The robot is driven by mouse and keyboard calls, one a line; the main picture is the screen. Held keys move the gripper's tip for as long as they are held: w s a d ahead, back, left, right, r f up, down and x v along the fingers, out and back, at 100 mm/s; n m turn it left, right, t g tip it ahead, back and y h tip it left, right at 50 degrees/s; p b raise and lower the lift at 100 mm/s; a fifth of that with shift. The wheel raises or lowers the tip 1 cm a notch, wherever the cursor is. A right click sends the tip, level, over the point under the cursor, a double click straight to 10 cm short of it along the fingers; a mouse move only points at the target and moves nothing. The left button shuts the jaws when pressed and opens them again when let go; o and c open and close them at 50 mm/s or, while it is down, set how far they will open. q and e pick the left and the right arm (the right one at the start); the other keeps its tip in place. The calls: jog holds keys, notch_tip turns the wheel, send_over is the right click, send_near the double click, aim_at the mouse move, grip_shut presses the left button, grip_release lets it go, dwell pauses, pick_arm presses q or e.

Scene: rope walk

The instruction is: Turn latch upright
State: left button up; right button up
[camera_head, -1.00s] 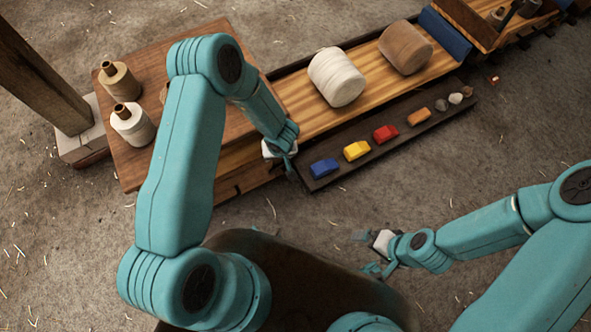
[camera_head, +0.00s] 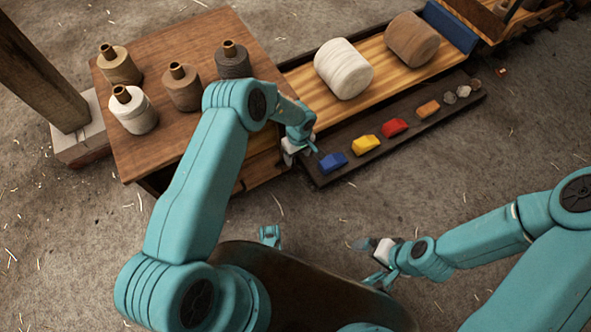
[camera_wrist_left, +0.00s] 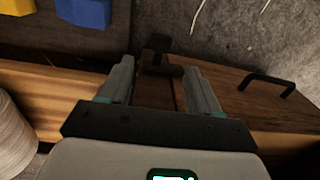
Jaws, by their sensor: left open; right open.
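A small dark brown wooden piece (camera_wrist_left: 160,68), which looks like the latch, shows in the left wrist view, beyond and between the fingertips. One part of it lies crosswise and another sticks up from it; I cannot tell its exact turn. In the head view my left arm hides it. My left gripper (camera_head: 296,150) is open at the cart's near left corner by the bench. Its two grey fingers also show apart in the left wrist view (camera_wrist_left: 158,82), with nothing clearly held. My right gripper (camera_head: 378,262) is open and empty above the floor.
A wooden bench (camera_head: 190,45) bears several thread spools. The cart bed (camera_head: 385,75) holds a white roll (camera_head: 343,68) and a brown roll (camera_head: 411,39). A dark side tray (camera_head: 330,180) holds coloured blocks. A black handle (camera_wrist_left: 268,80) sits on a wooden panel.

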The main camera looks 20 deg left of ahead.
pick_arm(q)
jog(key=f+b, duration=0.1)
jog(key=f, duration=0.3)
jog(key=f+b, duration=0.1)
jog(key=f, duration=0.4)
jog(key=shift+s+a+f+b, duration=0.1)
jog(key=shift+s+a+b, duration=0.1)
jog(key=shift+b, duration=0.15)
jog(key=shift+c, duration=0.4)
jog(key=c, duration=1)
